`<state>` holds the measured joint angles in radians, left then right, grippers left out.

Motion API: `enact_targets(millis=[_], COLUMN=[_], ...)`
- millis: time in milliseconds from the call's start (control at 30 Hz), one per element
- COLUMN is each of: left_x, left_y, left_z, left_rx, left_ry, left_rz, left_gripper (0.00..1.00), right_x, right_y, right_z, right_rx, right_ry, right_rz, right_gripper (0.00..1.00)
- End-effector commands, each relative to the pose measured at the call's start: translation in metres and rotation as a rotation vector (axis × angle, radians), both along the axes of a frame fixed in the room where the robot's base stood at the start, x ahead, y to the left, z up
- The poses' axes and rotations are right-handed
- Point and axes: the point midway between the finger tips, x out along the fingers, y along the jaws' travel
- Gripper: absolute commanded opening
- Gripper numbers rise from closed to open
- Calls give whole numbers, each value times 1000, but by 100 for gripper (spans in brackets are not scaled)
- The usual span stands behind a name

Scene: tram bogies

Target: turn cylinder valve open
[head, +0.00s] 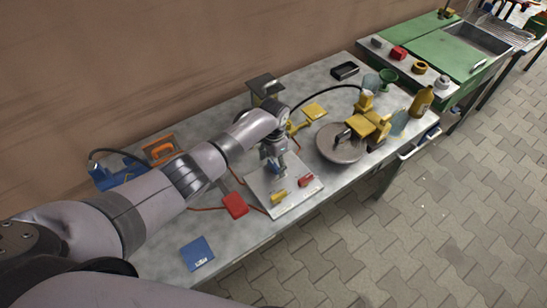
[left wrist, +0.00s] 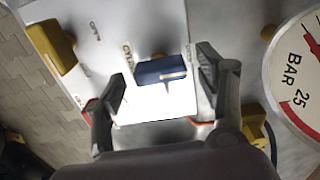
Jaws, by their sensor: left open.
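A white panel (head: 292,200) lies on the grey table and carries a yellow handle (head: 279,196), a red handle (head: 306,180) and a blue valve handle (head: 277,169). In the left wrist view the blue handle (left wrist: 161,72) sits beside partly hidden lettering that seems to begin "CYLI". My left gripper (left wrist: 162,84) is open, with one finger on each side of the blue handle; gaps show between it and the fingers. The yellow handle (left wrist: 51,47) is to its left. My left arm hides part of the panel in the head view. My right gripper is not in view.
A large round gauge (left wrist: 303,75) marked BAR is close on the right in the wrist view. A grey disc with a yellow part (head: 338,144) stands right of the panel. A red block (head: 235,205) and a blue card (head: 197,253) lie on the left.

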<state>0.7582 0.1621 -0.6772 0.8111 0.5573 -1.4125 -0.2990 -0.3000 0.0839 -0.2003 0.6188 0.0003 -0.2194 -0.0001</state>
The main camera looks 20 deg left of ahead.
Motion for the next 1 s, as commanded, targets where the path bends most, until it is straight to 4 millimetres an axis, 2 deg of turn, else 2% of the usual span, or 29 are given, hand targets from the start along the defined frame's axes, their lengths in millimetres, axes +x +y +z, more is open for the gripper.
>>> enact_targets(millis=[167,400,600,800,1000], left_x=[1,1,1,1,0], left_y=[0,0,0,0,1], left_z=[16,67,102,118,119], left_rx=[-2,-1,-1,-1,0], left_ry=[-3,-6,-3,-1,0], left_rz=[-1,0,0,1,2], left_gripper=[65,65,65,65,65], right_x=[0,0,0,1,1], right_y=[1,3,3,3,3], right_z=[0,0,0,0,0], right_rx=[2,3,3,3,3], right_ry=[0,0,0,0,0], right_rz=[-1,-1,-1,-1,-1], right_gripper=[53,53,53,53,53])
